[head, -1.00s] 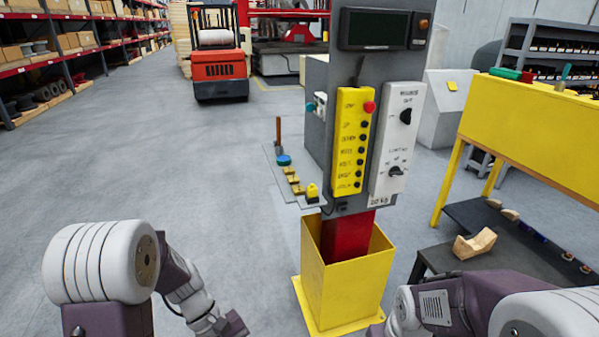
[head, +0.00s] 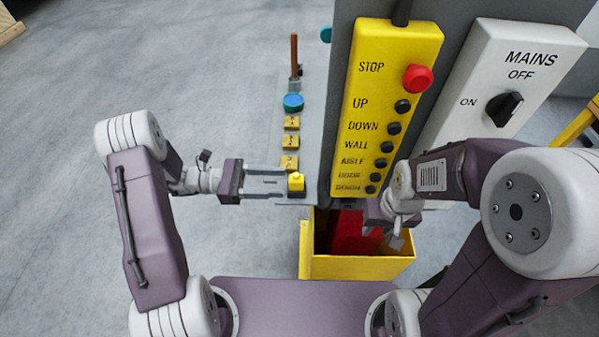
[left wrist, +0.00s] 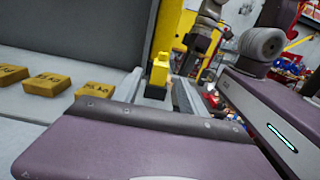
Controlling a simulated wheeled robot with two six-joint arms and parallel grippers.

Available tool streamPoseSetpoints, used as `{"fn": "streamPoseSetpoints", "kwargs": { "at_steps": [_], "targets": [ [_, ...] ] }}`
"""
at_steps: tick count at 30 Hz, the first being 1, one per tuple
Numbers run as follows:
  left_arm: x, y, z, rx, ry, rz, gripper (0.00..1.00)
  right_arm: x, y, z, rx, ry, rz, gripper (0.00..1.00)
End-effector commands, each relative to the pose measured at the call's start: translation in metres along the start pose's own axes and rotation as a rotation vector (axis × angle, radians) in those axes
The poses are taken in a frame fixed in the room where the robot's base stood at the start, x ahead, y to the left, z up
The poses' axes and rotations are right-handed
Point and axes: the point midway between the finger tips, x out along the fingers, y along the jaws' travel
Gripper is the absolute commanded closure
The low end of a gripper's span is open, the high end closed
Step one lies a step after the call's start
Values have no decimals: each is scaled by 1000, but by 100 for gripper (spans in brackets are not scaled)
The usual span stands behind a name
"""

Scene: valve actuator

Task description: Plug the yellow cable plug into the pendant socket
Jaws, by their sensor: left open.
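The yellow cable plug (head: 296,181) stands upright at the near end of a grey shelf, left of the yellow pendant (head: 391,100). My left gripper (head: 283,186) is open and level, its fingers reaching from the left to the plug. In the left wrist view the plug (left wrist: 159,70) shows between the far ends of the two fingers (left wrist: 157,88); I cannot tell whether they touch it. My right gripper (head: 393,236) hangs below the pendant, small and partly hidden by its arm; its jaws are unclear. I cannot make out the pendant socket.
Several yellow labelled blocks (head: 291,142), a blue-green knob (head: 293,102) and a brown handle (head: 294,52) line the shelf beyond the plug. A white mains box (head: 500,80) is right of the pendant. A yellow bin (head: 360,268) stands below.

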Motion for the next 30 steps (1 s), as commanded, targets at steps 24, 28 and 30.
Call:
{"fn": "streamPoseSetpoints", "kwargs": {
  "at_steps": [24, 28, 30],
  "targets": [
    [80, 1, 0, 1, 3, -3, 51, -16, 0, -2, 0, 1, 0, 64],
    [80, 1, 0, 1, 3, -3, 73, -16, 0, -2, 0, 1, 0, 64],
    [80, 1, 0, 1, 3, -3, 93, -16, 0, -2, 0, 1, 0, 64]
  ]
}}
